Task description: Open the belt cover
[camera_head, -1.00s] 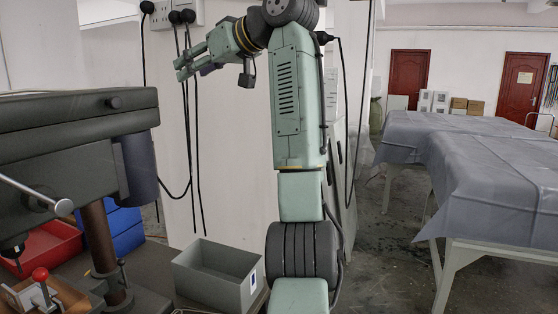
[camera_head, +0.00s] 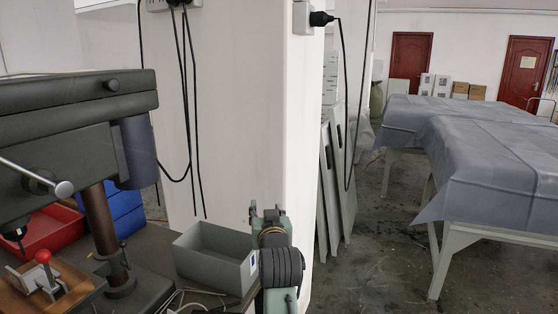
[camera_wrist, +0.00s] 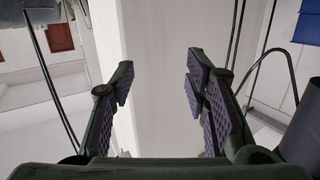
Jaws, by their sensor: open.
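The belt cover (camera_head: 70,98) is the dark grey housing on top of the drill press at the left of the head view. Its top looks lowered and flat. A round knob (camera_head: 112,85) is on its side. My gripper (camera_wrist: 160,75) is open and empty in the wrist view, with its two padded fingers well apart. A pale wall fills the gap between them. In the head view my arm is low at bottom centre, right of the drill press and below the cover; the fingers are hard to make out there. The belt cover is not clearly seen in the wrist view.
The motor (camera_head: 136,152) hangs beside the cover. A grey open box (camera_head: 215,262) stands on the bench close to my arm. Black cables (camera_head: 186,110) hang on the white pillar (camera_head: 240,120). Cloth-covered tables (camera_head: 480,160) stand at the right, with free floor (camera_head: 370,260) before them.

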